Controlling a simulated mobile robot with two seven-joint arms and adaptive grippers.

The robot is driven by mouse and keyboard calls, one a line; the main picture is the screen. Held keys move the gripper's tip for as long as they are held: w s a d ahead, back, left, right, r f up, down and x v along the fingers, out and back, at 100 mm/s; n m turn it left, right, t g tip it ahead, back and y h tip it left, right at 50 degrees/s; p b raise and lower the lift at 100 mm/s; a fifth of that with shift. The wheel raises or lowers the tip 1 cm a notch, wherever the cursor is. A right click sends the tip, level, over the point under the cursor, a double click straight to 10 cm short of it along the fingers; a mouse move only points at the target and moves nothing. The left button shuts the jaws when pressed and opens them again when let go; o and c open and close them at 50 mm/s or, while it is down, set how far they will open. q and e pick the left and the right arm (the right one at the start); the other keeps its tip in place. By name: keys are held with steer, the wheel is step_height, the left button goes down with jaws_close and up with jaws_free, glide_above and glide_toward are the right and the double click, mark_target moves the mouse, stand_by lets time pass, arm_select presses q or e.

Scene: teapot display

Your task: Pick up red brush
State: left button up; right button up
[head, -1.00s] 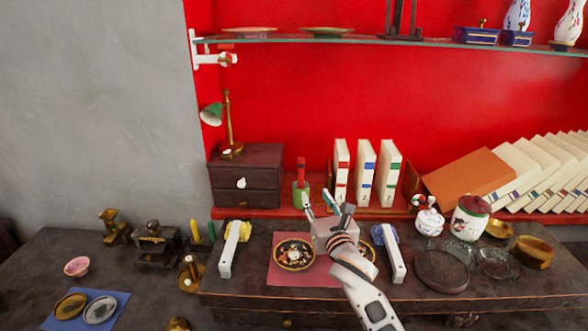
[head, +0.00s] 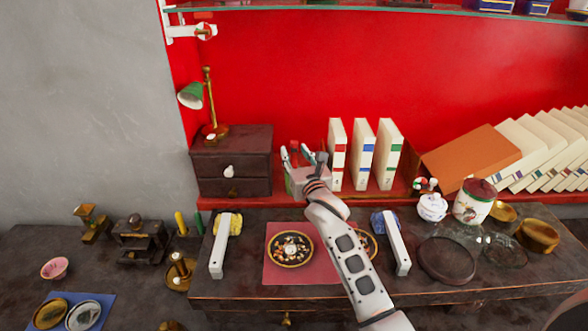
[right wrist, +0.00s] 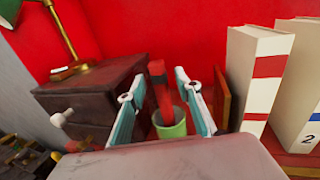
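The red brush (right wrist: 157,88) stands upright in a green cup (right wrist: 174,128) on the red ledge, beside the dark drawer box. My right gripper (head: 297,153) is open, and in the right wrist view its two fingers stand apart with the brush showing between them. Whether a finger touches the brush I cannot tell. In the head view the brush (head: 294,147) shows only in part between the fingers, and the gripper mostly hides the cup. My left gripper is not in view.
The drawer box (head: 232,160) with a lamp (head: 208,105) stands left of the gripper. Upright white books (head: 362,155) stand close on the right behind a wooden bookend (right wrist: 222,98). Below lie a pink mat (head: 285,273) with plates and two white bars.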

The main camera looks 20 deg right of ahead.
steer(key=shift+w, duration=0.8)
jaws_close()
